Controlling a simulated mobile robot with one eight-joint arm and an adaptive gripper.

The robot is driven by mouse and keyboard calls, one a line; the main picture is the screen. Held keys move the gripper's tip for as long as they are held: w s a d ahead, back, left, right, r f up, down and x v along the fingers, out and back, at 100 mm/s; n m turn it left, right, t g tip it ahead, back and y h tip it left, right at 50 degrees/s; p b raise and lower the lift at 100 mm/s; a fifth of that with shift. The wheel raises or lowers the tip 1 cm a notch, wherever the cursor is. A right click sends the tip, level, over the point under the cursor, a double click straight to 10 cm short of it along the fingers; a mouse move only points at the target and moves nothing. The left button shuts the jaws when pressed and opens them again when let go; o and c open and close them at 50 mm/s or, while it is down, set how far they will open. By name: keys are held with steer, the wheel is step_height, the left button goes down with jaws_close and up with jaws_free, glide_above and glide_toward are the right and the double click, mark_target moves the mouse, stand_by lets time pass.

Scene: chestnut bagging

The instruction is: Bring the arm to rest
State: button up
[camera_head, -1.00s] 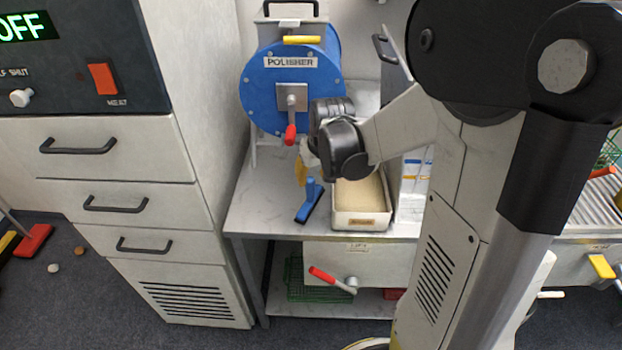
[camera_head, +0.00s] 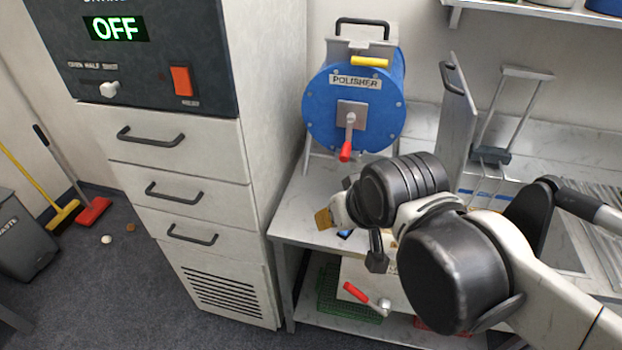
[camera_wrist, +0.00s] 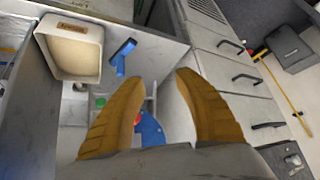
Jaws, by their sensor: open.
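My gripper (camera_wrist: 160,105) shows in the wrist view as two tan ribbed fingers held apart, with nothing between them. In the head view one tan fingertip of my gripper (camera_head: 324,218) shows in front of the bench's left edge. My arm covers much of the lower right of the head view. The blue polisher drum (camera_head: 355,92) stands on the bench behind my gripper. In the wrist view part of it (camera_wrist: 149,128) shows between the fingers. I cannot tell from the head view how far my gripper is above the bench.
The bench (camera_head: 297,205) also bears a tray of pale material (camera_wrist: 72,50) and a blue-handled tool (camera_wrist: 123,56). A drawer cabinet (camera_head: 262,150) with an OFF display stands left of the bench. A broom (camera_head: 64,215) and a waste bin (camera_head: 25,235) are further left on the floor.

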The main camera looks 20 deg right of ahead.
steer(key=shift+s+a, duration=0.4)
steer(key=shift+s, duration=0.15)
steer(key=shift+f, duration=0.1)
steer(key=shift+f+b, duration=0.85)
steer(key=shift+b, duration=0.05)
